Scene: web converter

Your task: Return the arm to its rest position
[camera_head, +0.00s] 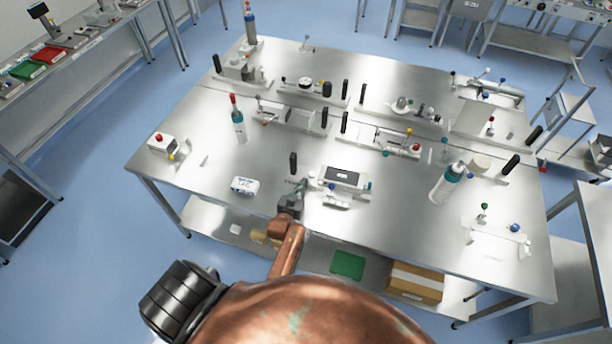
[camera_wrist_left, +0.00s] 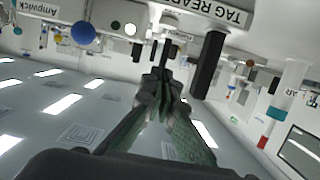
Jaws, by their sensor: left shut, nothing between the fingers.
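My left arm, copper-coloured, reaches from the bottom of the head view to the front edge of the steel table (camera_head: 190,171). My left gripper (camera_head: 302,186) is over the table, just left of a white device with a dark screen (camera_head: 343,177). In the left wrist view the green-grey fingers of the left gripper (camera_wrist_left: 160,72) come together at the tips with nothing between them. A black upright handle (camera_wrist_left: 207,65) stands close to the right of the fingers there. I cannot tell whether they touch. My right gripper is not in view.
A small white box (camera_head: 244,186) lies left of the gripper, and a black post (camera_head: 293,163) stands just behind it. A white bottle with a teal band (camera_head: 447,184) stands to the right. A cardboard box (camera_head: 415,283) sits on the lower shelf. The table's front left is fairly clear.

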